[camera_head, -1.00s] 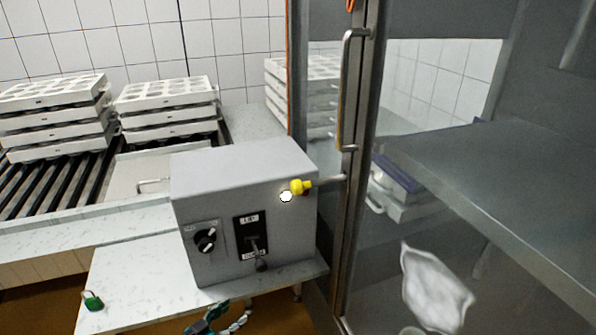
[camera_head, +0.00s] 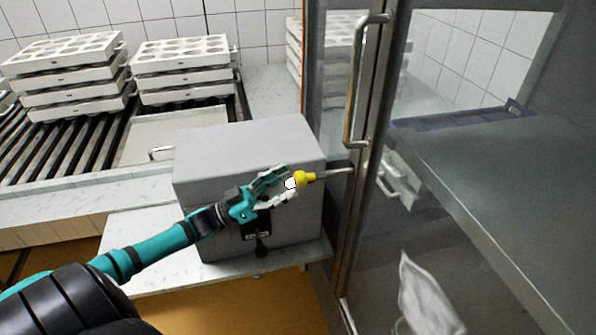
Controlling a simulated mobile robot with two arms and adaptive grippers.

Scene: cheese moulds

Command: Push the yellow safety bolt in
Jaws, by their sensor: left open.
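The yellow safety bolt (camera_head: 304,178) sticks out at the right side of the grey control box (camera_head: 250,146). A thin metal rod runs from it to the door frame on the right. My left gripper (camera_head: 288,184) reaches in from the left across the box front. Its fingers are open and at the bolt's left end, close to a white round knob. I cannot tell whether they touch the bolt. The gripper and arm hide the box's rotary dial and part of its black switch plate (camera_head: 256,238). My right gripper is not in view.
A glass door with a metal handle (camera_head: 354,85) and frame stands just right of the box. Stacks of white cheese moulds (camera_head: 180,70) stand on the roller conveyor (camera_head: 50,150) behind. A pale bench (camera_head: 165,280) lies under the box.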

